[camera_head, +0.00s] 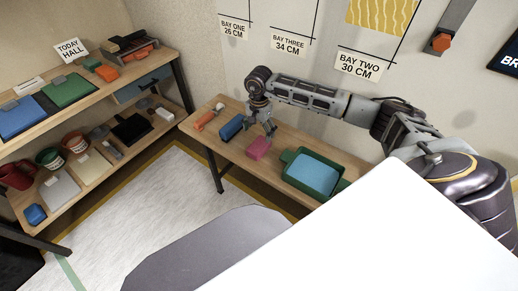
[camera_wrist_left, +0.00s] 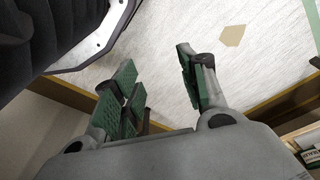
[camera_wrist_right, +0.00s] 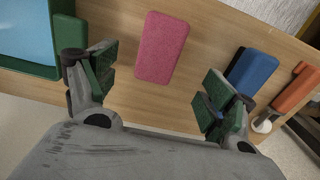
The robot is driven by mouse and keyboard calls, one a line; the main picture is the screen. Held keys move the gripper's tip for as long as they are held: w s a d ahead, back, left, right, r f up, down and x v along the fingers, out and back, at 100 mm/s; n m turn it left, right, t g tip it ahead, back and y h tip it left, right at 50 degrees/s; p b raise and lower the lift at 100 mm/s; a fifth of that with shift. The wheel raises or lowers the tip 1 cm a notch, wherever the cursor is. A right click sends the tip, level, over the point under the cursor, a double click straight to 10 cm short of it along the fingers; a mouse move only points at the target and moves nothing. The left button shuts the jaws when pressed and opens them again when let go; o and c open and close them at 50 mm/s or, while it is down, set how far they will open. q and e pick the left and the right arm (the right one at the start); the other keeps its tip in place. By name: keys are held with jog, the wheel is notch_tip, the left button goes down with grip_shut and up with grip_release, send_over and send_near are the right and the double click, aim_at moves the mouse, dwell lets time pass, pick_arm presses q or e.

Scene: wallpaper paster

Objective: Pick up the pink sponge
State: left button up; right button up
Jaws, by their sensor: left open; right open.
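The pink sponge (camera_head: 258,148) lies flat on the low wooden bench in the head view, between a blue block and a green tray. In the right wrist view the pink sponge (camera_wrist_right: 161,47) lies ahead of and between the spread fingers. My right gripper (camera_head: 266,130) is open and empty just above and behind the sponge; its green-padded fingers (camera_wrist_right: 155,88) show apart in the right wrist view. My left gripper (camera_wrist_left: 165,85) is open and empty over the pale floor in the left wrist view. It does not show in the head view.
The green tray (camera_head: 289,183) with blue liquid stands right of the sponge. The blue block (camera_head: 231,128) and an orange-handled tool (camera_head: 205,119) lie left of it. The wall stands close behind the bench (camera_head: 237,162). A loaded shelf (camera_head: 104,91) is at the left.

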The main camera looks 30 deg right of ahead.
aim_at(259, 145)
notch_tip(259, 145, down, 4)
jog(key=shift+r, duration=0.2)
jog(key=shift+f, duration=0.5)
pick_arm(q)
jog(key=shift+s+d+r, duration=0.15)
jog(key=shift+r, duration=0.35)
jog(key=shift+s+d+r, duration=0.1)
jog(key=shift+r, duration=0.35)
jog(key=shift+w+b, duration=0.15)
jog(key=shift+b, duration=0.15)
pick_arm(e)
jog(key=shift+f, duration=0.1)
jog(key=shift+f, duration=0.55)
notch_tip(259, 145, down, 3)
jog(key=shift+s+r+b, duration=0.1)
jog(key=shift+b, duration=0.35)
jog(key=shift+f, duration=0.55)
pick_arm(q)
jog(key=shift+w+d+r, duration=0.15)
jog(key=shift+w+r, duration=0.25)
jog(key=shift+r, duration=0.4)
jog(key=shift+s+f, duration=0.1)
jog(key=shift+f, duration=0.05)
